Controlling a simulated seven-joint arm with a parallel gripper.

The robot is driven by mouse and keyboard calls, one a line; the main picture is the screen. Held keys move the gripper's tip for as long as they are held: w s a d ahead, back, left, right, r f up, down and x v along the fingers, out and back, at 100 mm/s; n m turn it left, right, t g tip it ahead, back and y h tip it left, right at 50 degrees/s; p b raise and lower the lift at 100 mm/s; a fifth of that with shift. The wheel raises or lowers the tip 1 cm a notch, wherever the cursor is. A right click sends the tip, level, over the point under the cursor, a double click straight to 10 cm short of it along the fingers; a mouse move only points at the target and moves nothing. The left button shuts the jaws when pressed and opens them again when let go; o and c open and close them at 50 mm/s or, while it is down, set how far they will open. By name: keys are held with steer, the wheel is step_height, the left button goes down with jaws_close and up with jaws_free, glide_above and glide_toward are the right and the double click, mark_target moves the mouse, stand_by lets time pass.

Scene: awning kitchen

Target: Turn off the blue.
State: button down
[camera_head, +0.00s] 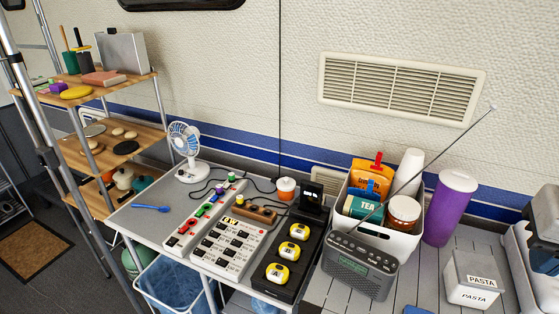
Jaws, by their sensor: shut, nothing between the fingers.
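A long white power strip (179,243) lies at a slant on the grey table. Small coloured parts run along it: red and green ones, and a purple-blue piece (220,189) toward its far end. They are too small to tell whether they are switches or plugs, or which way any is set. A brown strip (262,214) with dark cords lies to its right. A blue spoon (150,208) lies flat at the table's left. My gripper is not in this view.
A white fan (185,145) stands behind the strip. A white keypad-like panel (228,248) and a black tray (262,271) with several yellow timers lie to the right. A grey radio (358,265) with a long raised antenna and a white caddy (395,240) stand further right.

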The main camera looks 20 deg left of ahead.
steer(key=w+a+r+n, duration=0.35)
steer(key=w+a, duration=0.25)
steer(key=w, duration=0.2)
steer(key=w+a+r+n, duration=0.2)
steer(key=w+a+r, duration=0.2)
steer(key=w+a, duration=0.3)
steer(key=w+a+n, duration=0.2)
steer(key=w+a, duration=0.3)
steer(key=a, duration=0.4)
steer(key=w+a+r+n+g, duration=0.1)
steer(key=w+a+n, duration=0.1)
steer(key=w+a, duration=0.45)
steer(key=w+a+n, duration=0.2)
steer(key=w+a, duration=0.2)
steer(key=a, duration=0.7)
steer(key=a+f+n, duration=0.2)
steer(key=a+f, duration=0.1)
steer(key=a, duration=0.9)
steer(key=s+a+f+n, duration=0.1)
steer(key=a+f+n, duration=0.15)
steer(key=a, duration=1.05)
steer(key=a+f+n, duration=0.2)
steer(key=a+f, duration=0.2)
steer(key=a, duration=0.8)
step_height(320, 180, down, 23)
steer(key=shift+d+f, duration=0.15)
steer(key=shift+f, duration=0.05)
steer(key=shift+s, duration=0.1)
steer(key=shift+f, duration=0.1)
